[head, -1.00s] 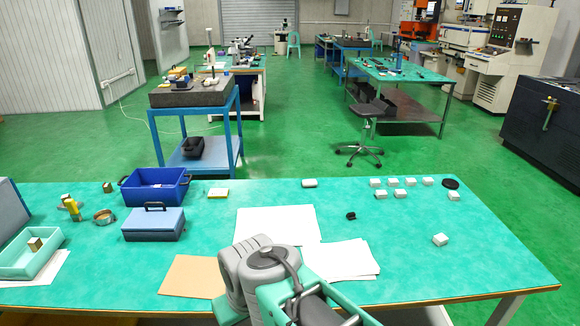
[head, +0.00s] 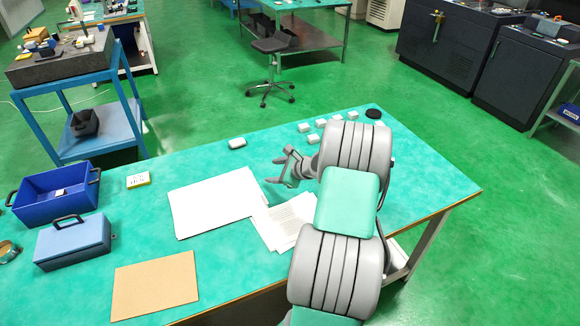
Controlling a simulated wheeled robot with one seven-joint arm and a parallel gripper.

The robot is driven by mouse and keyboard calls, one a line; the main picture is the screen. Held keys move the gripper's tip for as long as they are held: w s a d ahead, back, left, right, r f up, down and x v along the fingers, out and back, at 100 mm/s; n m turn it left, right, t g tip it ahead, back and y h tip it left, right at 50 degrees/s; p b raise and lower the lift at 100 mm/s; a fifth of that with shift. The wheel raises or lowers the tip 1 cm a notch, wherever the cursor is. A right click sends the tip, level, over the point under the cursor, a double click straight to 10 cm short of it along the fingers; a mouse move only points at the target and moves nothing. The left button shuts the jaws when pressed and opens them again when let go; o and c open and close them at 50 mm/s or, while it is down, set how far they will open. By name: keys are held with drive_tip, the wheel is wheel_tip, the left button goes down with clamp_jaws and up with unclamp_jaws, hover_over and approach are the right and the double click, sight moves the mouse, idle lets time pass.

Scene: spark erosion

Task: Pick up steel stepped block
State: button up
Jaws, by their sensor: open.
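I cannot pick out a steel stepped block with certainty in the head view. Several small pale blocks (head: 303,127) sit in a group near the table's far edge, too small to show any step. A small light piece (head: 60,192) lies in the blue bin, its shape unclear. My gripper (head: 272,171) is open and empty, above the table, pointing left, between the white sheets and the pale blocks. My arm hides the right part of the table behind it.
A blue bin (head: 28,207), a blue-grey case (head: 72,243) and a yellow-white box (head: 138,180) stand on the left. White sheets (head: 210,203) and a brown board (head: 155,284) lie flat. A rounded white piece (head: 237,143) and a black disc (head: 373,113) are near the far edge.

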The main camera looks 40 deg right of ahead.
drive_tip(key=s+d+f+m+t, duration=0.1)
drive_tip(key=d+m, duration=0.1)
drive_tip(key=d, duration=0.1)
drive_tip(key=s+d+f+m+h, duration=0.1)
drive_tip(key=s+d+m, duration=0.1)
drive_tip(key=d+m, duration=0.1)
drive_tip(key=s+d+f+m+t+h, duration=0.1)
drive_tip(key=d+m, duration=0.2)
drive_tip(key=d, duration=0.1)
drive_tip(key=shift+s+d+f+t, duration=0.1)
drive_tip(key=shift+s+f+t, duration=0.05)
drive_tip(key=shift+f+t, duration=0.15)
drive_tip(key=p+x, duration=0.2)
drive_tip(key=x, duration=0.5)
drive_tip(key=shift+w+f, duration=0.25)
drive_tip(key=shift+c, duration=0.2)
clamp_jaws()
